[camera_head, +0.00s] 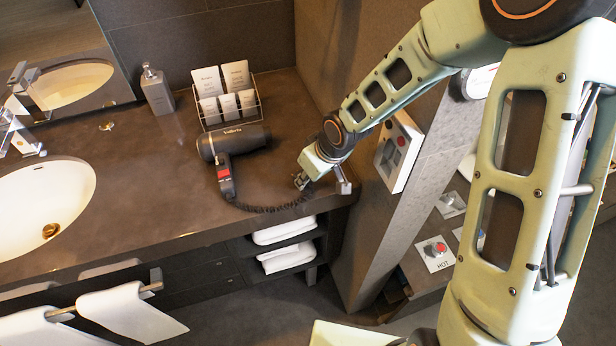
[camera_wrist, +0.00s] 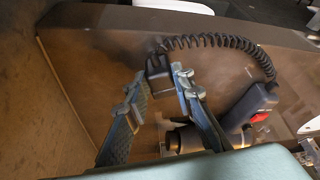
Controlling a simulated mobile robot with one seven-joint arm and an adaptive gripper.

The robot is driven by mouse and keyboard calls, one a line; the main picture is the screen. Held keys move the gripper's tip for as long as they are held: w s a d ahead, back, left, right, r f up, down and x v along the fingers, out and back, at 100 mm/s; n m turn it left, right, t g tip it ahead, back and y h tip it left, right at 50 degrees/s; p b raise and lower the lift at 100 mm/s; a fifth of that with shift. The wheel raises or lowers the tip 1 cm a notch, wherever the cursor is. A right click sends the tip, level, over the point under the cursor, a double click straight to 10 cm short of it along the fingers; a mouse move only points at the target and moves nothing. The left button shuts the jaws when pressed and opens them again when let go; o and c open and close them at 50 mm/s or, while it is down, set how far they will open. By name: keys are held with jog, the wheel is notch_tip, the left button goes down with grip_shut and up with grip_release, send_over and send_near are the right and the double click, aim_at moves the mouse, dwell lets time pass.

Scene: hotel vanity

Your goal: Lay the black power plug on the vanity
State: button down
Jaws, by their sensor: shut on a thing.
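The black power plug (camera_wrist: 157,66) shows in the wrist view between the two fingertips of my gripper (camera_wrist: 159,80), which is shut on it. A coiled black cord (camera_wrist: 222,41) runs from the plug to the hair dryer's handle. In the head view my gripper (camera_head: 302,182) is low over the right end of the dark brown vanity (camera_head: 130,205), near its front edge. The plug is too small there to make out clearly. I cannot tell whether it touches the vanity top.
The black hair dryer (camera_head: 233,143) lies on the vanity left of my gripper. A wire rack of cards (camera_head: 228,102) and a grey bottle (camera_head: 157,92) stand behind it. The white sink (camera_head: 45,200) is at left. A wall panel (camera_head: 399,150) is at right.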

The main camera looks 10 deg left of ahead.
jog(key=shift+f, duration=0.2)
jog(key=c, duration=1.7)
grip_release()
jog(key=shift+o, duration=0.2)
jog(key=shift+r, duration=0.15)
jog(key=shift+r, duration=0.2)
jog(key=p+v, duration=0.3)
jog(key=v, duration=0.8)
jog(key=shift+s+d+r+p, duration=0.15)
jog(key=shift+s+r+p, duration=0.05)
jog(key=shift+r+p, duration=0.15)
jog(key=shift+f, duration=0.1)
